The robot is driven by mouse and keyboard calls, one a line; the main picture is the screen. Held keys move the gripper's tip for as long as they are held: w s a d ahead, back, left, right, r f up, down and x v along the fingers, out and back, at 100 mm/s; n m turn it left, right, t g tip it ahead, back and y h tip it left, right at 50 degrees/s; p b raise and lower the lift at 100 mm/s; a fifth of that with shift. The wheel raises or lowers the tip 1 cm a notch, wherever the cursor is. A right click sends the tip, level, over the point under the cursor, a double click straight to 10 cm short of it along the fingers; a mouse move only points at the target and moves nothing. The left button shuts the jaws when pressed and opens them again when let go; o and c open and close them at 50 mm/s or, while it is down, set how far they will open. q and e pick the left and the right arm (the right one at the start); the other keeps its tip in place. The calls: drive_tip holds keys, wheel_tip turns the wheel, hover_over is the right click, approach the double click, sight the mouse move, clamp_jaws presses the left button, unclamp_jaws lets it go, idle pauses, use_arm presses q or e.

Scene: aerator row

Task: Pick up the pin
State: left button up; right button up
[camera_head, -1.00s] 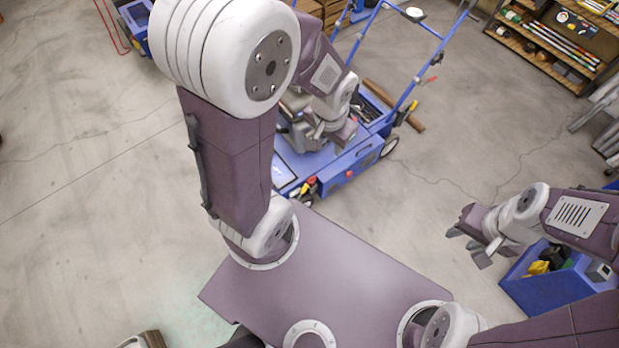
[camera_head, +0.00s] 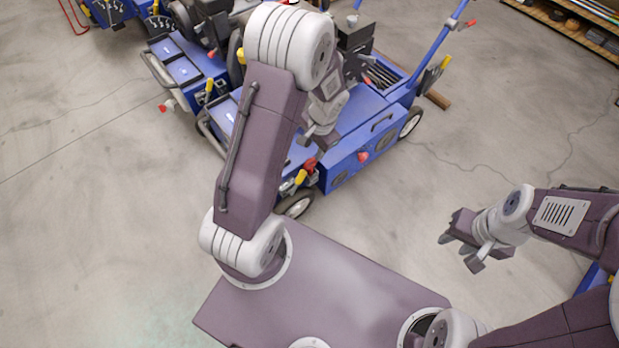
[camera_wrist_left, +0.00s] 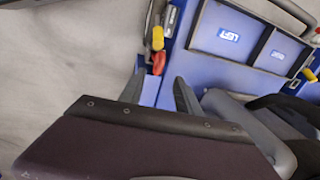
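I cannot pick out the pin for certain in either view. My left gripper (camera_head: 318,140) is over the blue aerator machine (camera_head: 345,160), partly hidden by my own arm. In the left wrist view its two fingers (camera_wrist_left: 158,94) stand apart with a gap between them, and no held object shows. A red knob (camera_wrist_left: 159,62) and a yellow handle (camera_wrist_left: 157,38) lie just beyond the fingertips. My right gripper (camera_head: 461,250) hangs over bare floor at the right, fingers apart and empty.
Other blue machines (camera_head: 185,75) stand close at the left. A panel labelled LEFT (camera_wrist_left: 229,35) shows in the wrist view. A shelf (camera_head: 575,25) is at the far right.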

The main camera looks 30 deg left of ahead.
sight(311, 160)
use_arm(q)
drive_tip(key=shift+f, duration=0.15)
drive_tip(key=f+b, duration=0.3)
drive_tip(key=shift+w+a+f, duration=0.1)
drive_tip(key=shift+a+f, duration=0.2)
drive_tip(key=shift+f, duration=0.1)
drive_tip(key=shift+r, duration=0.1)
drive_tip(key=f+b, duration=0.3)
drive_tip(key=a+f+b, duration=0.1)
drive_tip(key=f, duration=0.1)
drive_tip(key=shift+w+f+b, duration=0.15)
drive_tip(key=shift+b, duration=0.15)
drive_tip(key=shift+r, duration=0.2)
clamp_jaws()
